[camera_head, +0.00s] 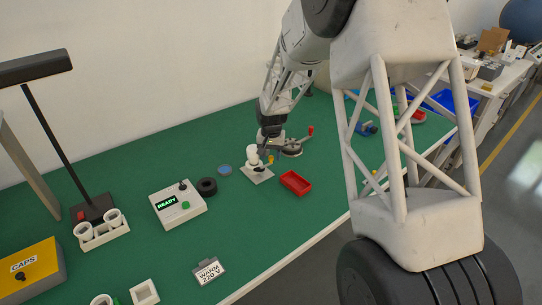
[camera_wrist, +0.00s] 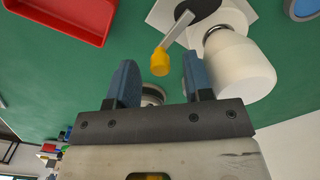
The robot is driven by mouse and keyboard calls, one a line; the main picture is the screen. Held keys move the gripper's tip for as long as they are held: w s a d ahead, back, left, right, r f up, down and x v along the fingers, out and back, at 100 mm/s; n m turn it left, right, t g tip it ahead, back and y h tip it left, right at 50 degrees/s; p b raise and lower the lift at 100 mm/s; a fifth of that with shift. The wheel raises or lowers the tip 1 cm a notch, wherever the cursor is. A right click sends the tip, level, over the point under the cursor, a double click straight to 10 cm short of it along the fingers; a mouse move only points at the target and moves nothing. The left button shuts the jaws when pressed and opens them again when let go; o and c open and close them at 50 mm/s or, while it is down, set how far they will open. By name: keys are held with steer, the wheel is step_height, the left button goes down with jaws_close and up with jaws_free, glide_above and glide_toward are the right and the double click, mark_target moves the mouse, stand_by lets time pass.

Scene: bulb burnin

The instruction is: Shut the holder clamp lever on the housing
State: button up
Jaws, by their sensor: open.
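The white housing (camera_head: 252,157) stands on a pale square plate (camera_head: 258,175) near the middle of the green bench. It also shows in the wrist view (camera_wrist: 240,65), right of my fingers. The clamp lever (camera_wrist: 178,27) is a grey metal arm with a yellow knob (camera_wrist: 160,62), beside the housing. The lever sticks out from a dark pivot on the plate toward my gripper (camera_wrist: 158,80). My gripper is open, its blue fingers apart. The yellow knob appears in the gap between the fingertips, with no visible contact. In the head view my wrist is beside the housing.
A red tray (camera_head: 295,183) lies close to the plate. A grey round fixture with a red knob (camera_head: 311,130) stands behind. A blue disc (camera_head: 224,170), a black ring (camera_head: 207,188) and a READY box (camera_head: 178,206) lie left. The bench front is mostly clear.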

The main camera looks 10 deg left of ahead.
steer(key=shift+f, duration=0.3)
jaws_close()
steer(key=shift+s+m, duration=0.1)
steer(key=shift+m, duration=0.2)
steer(key=m, duration=0.1)
steer(key=s+m, duration=0.1)
steer(key=m, duration=0.1)
steer(key=d+m, duration=0.1)
steer(key=m, duration=0.1)
steer(key=shift+s, duration=0.35)
steer(key=m, duration=0.1)
steer(key=s+m, duration=0.1)
steer(key=m, duration=0.1)
steer(key=shift+s+d+m, duration=0.1)
steer(key=shift+s+m, duration=0.05)
steer(key=shift+m, duration=0.15)
steer(key=shift+s+m, duration=0.25)
steer(key=shift+m, duration=0.45)
steer(key=shift+s+m, duration=0.2)
steer(key=shift+m, duration=0.5)
